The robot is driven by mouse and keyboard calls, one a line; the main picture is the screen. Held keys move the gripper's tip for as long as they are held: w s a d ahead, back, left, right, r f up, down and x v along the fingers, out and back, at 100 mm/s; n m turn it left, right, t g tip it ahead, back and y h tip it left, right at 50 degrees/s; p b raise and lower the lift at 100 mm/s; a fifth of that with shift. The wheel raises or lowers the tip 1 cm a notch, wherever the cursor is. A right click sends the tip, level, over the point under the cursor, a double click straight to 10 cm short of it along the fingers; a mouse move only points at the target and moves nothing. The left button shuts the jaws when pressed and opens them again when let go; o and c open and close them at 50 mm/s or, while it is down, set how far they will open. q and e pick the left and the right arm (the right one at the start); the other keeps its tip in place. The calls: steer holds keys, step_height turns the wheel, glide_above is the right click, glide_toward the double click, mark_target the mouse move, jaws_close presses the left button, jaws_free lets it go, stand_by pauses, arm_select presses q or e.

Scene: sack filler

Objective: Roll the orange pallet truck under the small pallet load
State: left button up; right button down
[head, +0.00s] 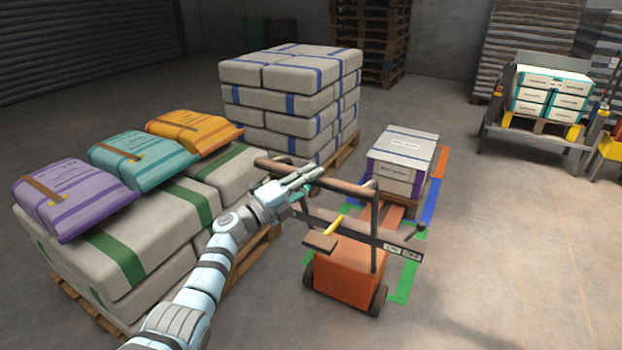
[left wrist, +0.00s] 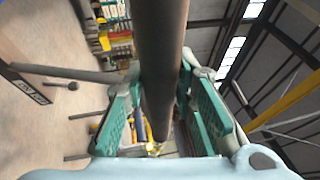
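The orange pallet truck (head: 350,270) stands on the floor at the centre right of the head view. Its orange forks (head: 388,216) point at the small pallet load (head: 404,158), white boxes with purple corners on a wooden pallet. The fork tips are close to or at the pallet; I cannot tell whether they are under it. My left gripper (head: 306,184) is at the truck's brown handle bar. In the left wrist view the bar (left wrist: 162,55) runs between the teal fingers (left wrist: 160,95), which appear to press on both sides. My right gripper is out of view.
Green, blue and orange floor markings (head: 405,280) lie around the truck and load. Stacked sacks (head: 300,100) stand behind left, more sacks (head: 140,240) at left. A loaded cart (head: 545,100) is at back right. Floor at right is clear.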

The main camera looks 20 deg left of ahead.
arm_select(q)
steer(key=o, duration=0.4)
steer(key=shift+d, duration=0.1)
steer(key=v, duration=1.2)
steer(key=shift+s, duration=0.1)
